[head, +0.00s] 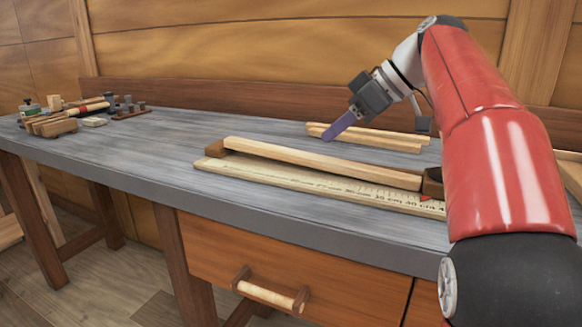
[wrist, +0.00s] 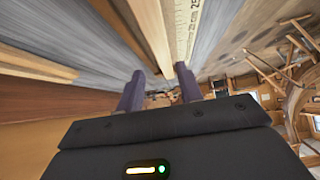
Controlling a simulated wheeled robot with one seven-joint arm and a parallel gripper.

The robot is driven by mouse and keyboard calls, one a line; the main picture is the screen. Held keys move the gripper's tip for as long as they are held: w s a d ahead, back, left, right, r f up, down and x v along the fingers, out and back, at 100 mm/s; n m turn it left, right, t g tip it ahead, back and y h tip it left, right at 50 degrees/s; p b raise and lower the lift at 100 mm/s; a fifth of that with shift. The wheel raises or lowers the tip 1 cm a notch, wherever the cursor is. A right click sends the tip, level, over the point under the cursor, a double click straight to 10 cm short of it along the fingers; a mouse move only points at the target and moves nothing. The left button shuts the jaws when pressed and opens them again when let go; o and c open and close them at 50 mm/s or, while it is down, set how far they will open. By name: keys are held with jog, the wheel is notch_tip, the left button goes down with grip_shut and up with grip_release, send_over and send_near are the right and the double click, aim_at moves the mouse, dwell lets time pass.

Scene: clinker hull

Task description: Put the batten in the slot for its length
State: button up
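A long pale batten (head: 320,162) lies along a measuring board (head: 300,182) on the bench, between a brown block at its left end (head: 217,149) and one at its right end (head: 433,183). The board has printed centimetre marks. In the wrist view the batten (wrist: 150,28) runs beside the marked board (wrist: 187,22). My gripper (head: 332,138) has purple fingers and hangs above and behind the batten, tilted down to the left. In the wrist view my gripper (wrist: 158,90) has its fingers apart with nothing between them. No length slots are recognisable in either view.
Two more wood strips (head: 372,137) lie behind the batten, near the back of the bench. Tools and small blocks (head: 75,112) crowd the bench's left end. Bare grey bench top (head: 165,150) lies between. A drawer with a wooden handle (head: 270,291) is below the front edge.

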aim_at(309, 155)
jog(key=x, duration=0.7)
jog(key=shift+s+f+b, duration=0.15)
jog(key=shift+f+b, duration=0.1)
jog(key=shift+b, duration=0.15)
jog(key=shift+c, duration=0.2)
grip_shut()
notch_tip(309, 155, up, 10)
jog(key=shift+p, duration=0.4)
